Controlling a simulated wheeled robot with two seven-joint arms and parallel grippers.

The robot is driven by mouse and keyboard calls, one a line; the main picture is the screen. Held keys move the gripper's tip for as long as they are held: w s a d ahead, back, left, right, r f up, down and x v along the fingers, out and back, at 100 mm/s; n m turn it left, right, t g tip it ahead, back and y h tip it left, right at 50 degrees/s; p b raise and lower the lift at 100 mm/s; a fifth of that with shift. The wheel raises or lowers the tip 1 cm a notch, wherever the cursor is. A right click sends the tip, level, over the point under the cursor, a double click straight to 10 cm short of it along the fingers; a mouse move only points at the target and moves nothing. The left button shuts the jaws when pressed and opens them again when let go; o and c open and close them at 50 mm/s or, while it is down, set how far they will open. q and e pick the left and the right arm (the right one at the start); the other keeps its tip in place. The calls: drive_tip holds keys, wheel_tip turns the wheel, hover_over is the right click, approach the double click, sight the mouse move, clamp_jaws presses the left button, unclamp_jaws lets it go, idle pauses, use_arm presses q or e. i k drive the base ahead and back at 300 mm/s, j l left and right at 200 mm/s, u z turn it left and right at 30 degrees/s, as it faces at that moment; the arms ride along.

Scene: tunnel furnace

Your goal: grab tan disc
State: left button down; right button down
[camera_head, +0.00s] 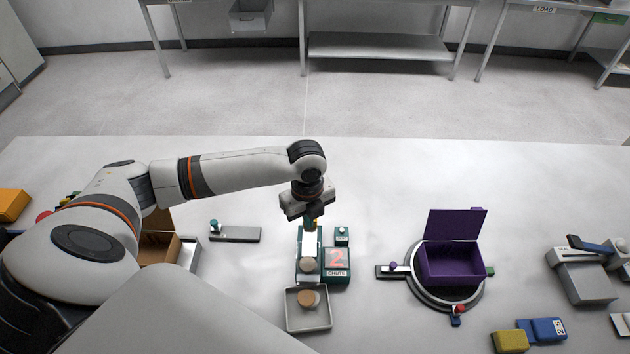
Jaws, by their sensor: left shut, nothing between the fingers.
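A tan disc (308,299) lies in a shallow grey tray (291,318) at the front of the chute unit. A second pale, round thing (308,264) sits on the green chute unit (301,279) just behind the tray; I cannot tell exactly what it is. My left gripper (311,222) points down above the back of the chute unit, behind the disc and apart from it. It is shut and empty. My right gripper is not in view.
A display showing a red 2 (337,259) stands beside the chute. An open purple box (451,263) sits on a round turntable to the right. A brown cardboard box (157,248) is at left. Yellow (510,341) and blue (543,329) blocks lie front right. The table's back is clear.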

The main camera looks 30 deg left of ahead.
sight(306, 298)
drive_tip(key=k, duration=1.5)
